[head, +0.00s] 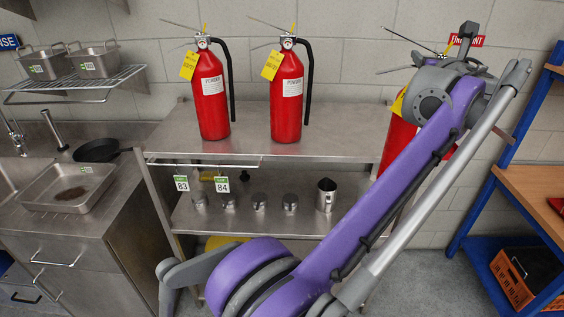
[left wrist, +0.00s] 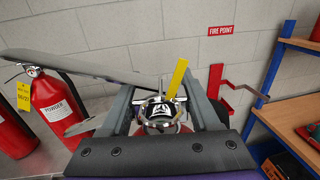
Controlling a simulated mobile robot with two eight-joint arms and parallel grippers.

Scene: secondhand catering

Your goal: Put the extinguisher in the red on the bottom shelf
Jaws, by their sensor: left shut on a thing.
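A red extinguisher (head: 397,140) with a yellow tag is at the right end of the steel shelf unit, mostly hidden behind my purple left arm. My left gripper (head: 448,62) is at its top. In the left wrist view the gripper's fingers (left wrist: 160,105) are shut around the silver valve head (left wrist: 160,112) of this extinguisher. Two more red extinguishers, a left one (head: 211,100) and a middle one (head: 287,100), stand upright on the top shelf (head: 250,147). The lowest part of the unit is largely hidden by my arm; no red place shows there. My right gripper is not in view.
The lower shelf (head: 260,222) holds several grey lidded pots and a steel jug (head: 326,194). A steel sink counter (head: 100,180) with pans stands left. A blue rack (head: 508,130) with an orange crate (head: 515,280) stands right. A red sign (left wrist: 220,30) is on the wall.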

